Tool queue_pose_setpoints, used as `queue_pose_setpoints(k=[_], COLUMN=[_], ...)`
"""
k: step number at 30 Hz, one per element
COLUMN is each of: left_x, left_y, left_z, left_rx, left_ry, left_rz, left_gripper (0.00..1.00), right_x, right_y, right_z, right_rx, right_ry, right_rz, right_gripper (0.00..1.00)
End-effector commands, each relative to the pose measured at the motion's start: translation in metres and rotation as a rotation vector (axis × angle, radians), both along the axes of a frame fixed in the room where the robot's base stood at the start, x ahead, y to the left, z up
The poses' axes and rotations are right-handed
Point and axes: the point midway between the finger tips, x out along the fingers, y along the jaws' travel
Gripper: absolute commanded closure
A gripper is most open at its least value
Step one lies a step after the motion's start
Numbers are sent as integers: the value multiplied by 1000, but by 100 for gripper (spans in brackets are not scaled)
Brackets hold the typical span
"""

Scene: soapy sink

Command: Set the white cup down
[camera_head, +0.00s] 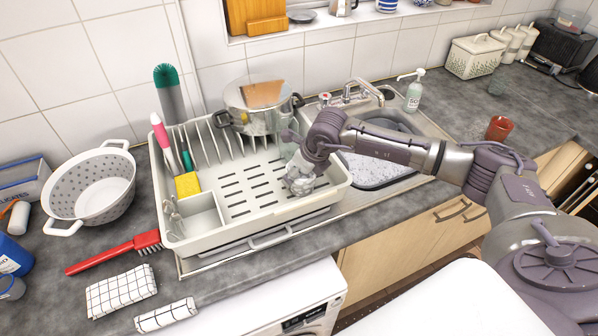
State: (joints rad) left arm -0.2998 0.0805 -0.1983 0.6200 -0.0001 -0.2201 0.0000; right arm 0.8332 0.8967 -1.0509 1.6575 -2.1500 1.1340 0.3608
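My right gripper (300,182) reaches in from the right and points down over the right part of the white dish rack (236,241). A pale, partly see-through shape is at its fingers, low in the rack. I cannot tell whether this is the white cup or only finger parts, nor whether the fingers are closed on it. No other white cup can be made out clearly. My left gripper is not in view.
A steel pot (262,103) stands at the back of the rack, with a yellow sponge (187,185) at its left. The soapy sink (376,170) is to the right. A white colander (98,190) and red brush (112,252) lie left. A red tumbler (499,128) stands far right.

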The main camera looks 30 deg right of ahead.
Motion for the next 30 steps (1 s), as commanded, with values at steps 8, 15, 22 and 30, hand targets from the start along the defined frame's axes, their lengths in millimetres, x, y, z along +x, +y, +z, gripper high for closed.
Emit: queue_pose_setpoints(k=[8,15,22,30], left_x=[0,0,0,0], left_y=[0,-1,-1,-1], left_z=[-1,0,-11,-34], left_rx=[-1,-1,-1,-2], left_ry=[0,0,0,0], left_rz=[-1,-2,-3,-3], left_gripper=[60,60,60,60], right_x=[0,0,-8,-30], right_y=[0,0,-4,-11], right_z=[-1,1,22,75], right_rx=[0,0,-1,-1], right_ry=[1,0,-5,-6], right_rz=[0,0,1,0], right_gripper=[0,0,0,0])
